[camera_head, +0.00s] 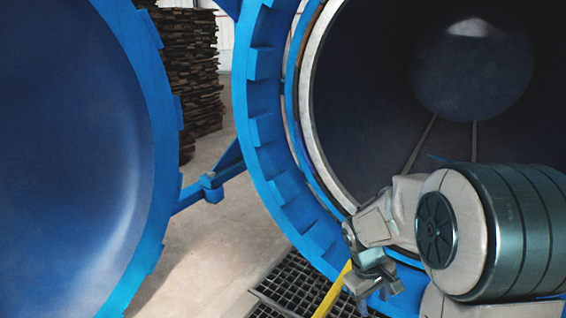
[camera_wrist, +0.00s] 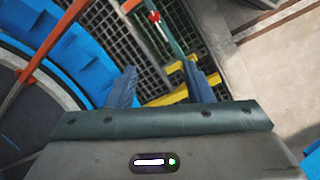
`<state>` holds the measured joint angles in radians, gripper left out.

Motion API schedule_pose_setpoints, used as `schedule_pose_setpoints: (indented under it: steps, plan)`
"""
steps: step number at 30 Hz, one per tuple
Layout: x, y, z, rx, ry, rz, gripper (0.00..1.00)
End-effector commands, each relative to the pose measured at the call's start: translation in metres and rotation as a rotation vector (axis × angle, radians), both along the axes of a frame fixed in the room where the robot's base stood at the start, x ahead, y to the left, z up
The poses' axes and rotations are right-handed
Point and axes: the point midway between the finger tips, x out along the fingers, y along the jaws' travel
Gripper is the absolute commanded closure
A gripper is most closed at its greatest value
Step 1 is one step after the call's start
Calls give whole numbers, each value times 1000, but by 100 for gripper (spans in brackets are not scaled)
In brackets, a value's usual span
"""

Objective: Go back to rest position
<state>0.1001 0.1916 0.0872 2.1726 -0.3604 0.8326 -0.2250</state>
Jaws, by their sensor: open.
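My gripper (camera_head: 377,293) hangs at the lower middle of the head view, in front of the lower rim of the autoclave opening. In the wrist view my gripper (camera_wrist: 162,80) shows two blue-grey fingers standing apart, with nothing between them. The autoclave's blue toothed ring (camera_head: 262,120) surrounds a dark, round chamber (camera_head: 370,100) with rails inside. The round blue door (camera_head: 70,150) stands open at the left. My arm covers the lower right of the opening.
A dark floor grating (camera_head: 290,285) lies below my gripper, with a yellow bar (camera_head: 335,290) beside it. The wrist view shows an orange bar (camera_wrist: 52,42) and a green bar (camera_wrist: 160,30). Bare concrete floor (camera_head: 200,255) lies between door and ring. Stacked wood (camera_head: 190,65) stands behind.

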Motion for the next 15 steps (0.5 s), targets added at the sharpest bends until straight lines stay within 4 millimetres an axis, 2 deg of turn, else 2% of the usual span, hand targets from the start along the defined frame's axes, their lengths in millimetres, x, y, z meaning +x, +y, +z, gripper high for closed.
schedule_pose_setpoints:
  steps: [1,3,9,15]
  plan:
    - [-10,4,38,10,-33,-33,53]
    - [-24,10,69,29,-70,-83,53]
    - [-67,27,150,104,-174,-222,53]
    - [-108,44,214,198,-265,-347,53]
